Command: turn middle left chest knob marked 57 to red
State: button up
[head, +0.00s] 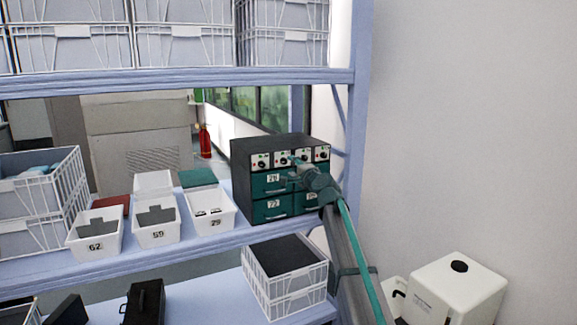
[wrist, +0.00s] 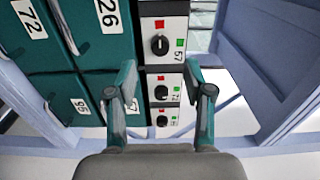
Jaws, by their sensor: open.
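The dark chest (head: 240,178) with green drawers stands on the shelf and has a row of white knob panels along its top. In the wrist view, turned sideways, the black knob marked 57 (wrist: 160,45) sits on a white panel, with a red square (wrist: 159,24) above it and a green square (wrist: 180,42) to its right.
Two more knobs (wrist: 161,92) (wrist: 162,121) lie below knob 57 in the wrist view, between my fingers. White bins (head: 158,232) stand left of the chest. A shelf post (head: 352,120) rises close on the right.

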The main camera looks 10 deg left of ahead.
jog(key=v, duration=0.6)
jog(key=shift+s+d, duration=0.15)
jog(key=shift+s, duration=0.1)
